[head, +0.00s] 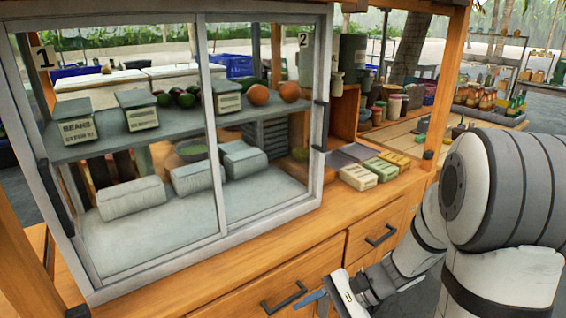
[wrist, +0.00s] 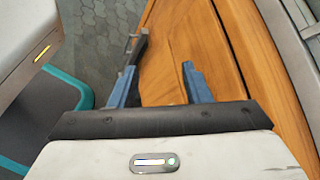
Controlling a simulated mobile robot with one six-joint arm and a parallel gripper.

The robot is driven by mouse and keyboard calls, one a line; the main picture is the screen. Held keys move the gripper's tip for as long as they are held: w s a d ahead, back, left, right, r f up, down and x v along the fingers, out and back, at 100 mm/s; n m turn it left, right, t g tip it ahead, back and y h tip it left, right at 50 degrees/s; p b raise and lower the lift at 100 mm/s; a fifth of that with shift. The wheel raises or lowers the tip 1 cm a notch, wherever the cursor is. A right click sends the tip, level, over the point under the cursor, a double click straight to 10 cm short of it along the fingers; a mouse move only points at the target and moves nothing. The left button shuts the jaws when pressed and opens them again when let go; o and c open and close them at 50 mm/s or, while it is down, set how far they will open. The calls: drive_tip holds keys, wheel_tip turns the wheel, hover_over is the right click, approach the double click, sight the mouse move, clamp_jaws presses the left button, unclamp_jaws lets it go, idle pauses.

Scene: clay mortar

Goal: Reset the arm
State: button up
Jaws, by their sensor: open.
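My arm comes in from the right in the head view, folded low in front of the wooden counter. My gripper (head: 318,300) is near the bottom edge, close to the drawer fronts. In the wrist view my gripper (wrist: 160,82) shows two blue fingers set well apart, with nothing between them. A dark drawer handle (wrist: 138,48) and a wooden drawer front (wrist: 180,55) lie beyond the fingers. I cannot tell if a finger touches the handle.
A glass display case (head: 215,120) stands on the counter with boxes and fruit inside. Small packets (head: 375,170) sit to its right. Two drawer handles, the left one (head: 284,297) and the right one (head: 381,236), stick out from the front. Paved floor (wrist: 95,30) shows left.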

drive_tip(key=s+d+r+n+t+h+p, duration=0.1)
drive_tip(key=s+d+r+n+h+p, duration=0.1)
drive_tip(key=r, duration=0.5)
drive_tip(key=s+d+r+n+t+h+p, duration=0.1)
drive_tip(key=s+d+r+n+h+p, duration=0.1)
drive_tip(key=d+r+n+h+p, duration=0.2)
drive_tip(key=s+d+r+n+t+h+p, duration=0.2)
drive_tip(key=d+r+n+h+p, duration=0.1)
drive_tip(key=r, duration=0.6)
drive_tip(key=n+h+p, duration=0.1)
drive_tip(key=h+p, duration=0.1)
drive_tip(key=shift+s+r+h, duration=0.3)
drive_tip(key=shift+c, duration=1)
